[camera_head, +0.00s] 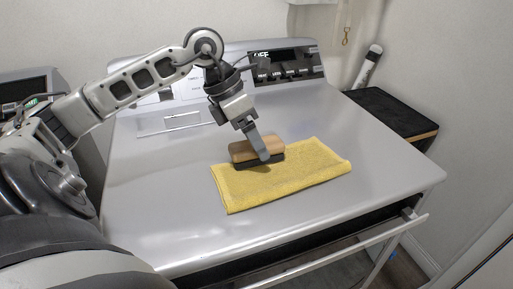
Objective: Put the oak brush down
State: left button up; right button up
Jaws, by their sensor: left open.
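The oak brush (243,151) has a light wooden back over a dark lower part. It rests on the folded yellow cloth (300,176), near the cloth's back left edge. The cloth lies on the grey washer top (160,205). My left gripper (262,152) reaches down from above and is open, with a finger in front of the brush. The far finger is hidden, and whether the fingers touch the brush is not clear. My right gripper does not show.
The washer's control panel (285,66) stands at the back. A black-topped surface (393,111) is at the right. A front handle bar (345,248) runs along the washer's front. The washer top is clear left and right of the cloth.

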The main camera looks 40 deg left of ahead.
pick_arm(q)
jog(key=shift+x, duration=0.85)
jog(key=shift+f+b, duration=0.25)
jog(key=shift+b, duration=0.05)
jog(key=c, duration=1.2)
